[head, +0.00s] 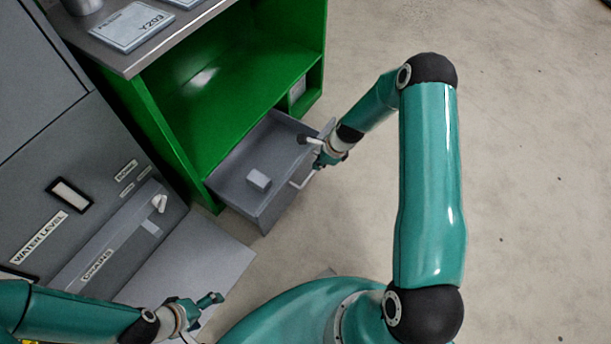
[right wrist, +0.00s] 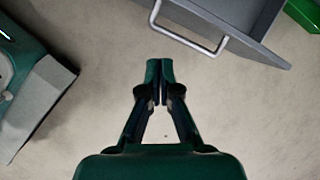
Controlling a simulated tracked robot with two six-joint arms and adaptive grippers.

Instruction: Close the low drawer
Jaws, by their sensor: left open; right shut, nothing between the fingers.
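The low drawer (head: 236,168) is grey and stands pulled out of the bottom of the green cabinet (head: 225,85). My right gripper (head: 319,163) is shut and empty beside the drawer front, near the handle. In the right wrist view its fingertips (right wrist: 159,68) appear just below the handle, with floor between them. My left gripper (head: 212,300) is open and empty at the lower left, away from the drawer.
A grey cabinet (head: 75,160) with labelled panels stands at the left. A flat grey panel (head: 200,262) lies low in front of it. The metal top (head: 165,40) of the green cabinet carries a labelled plate (head: 132,26). The floor (head: 530,180) at the right is clear.

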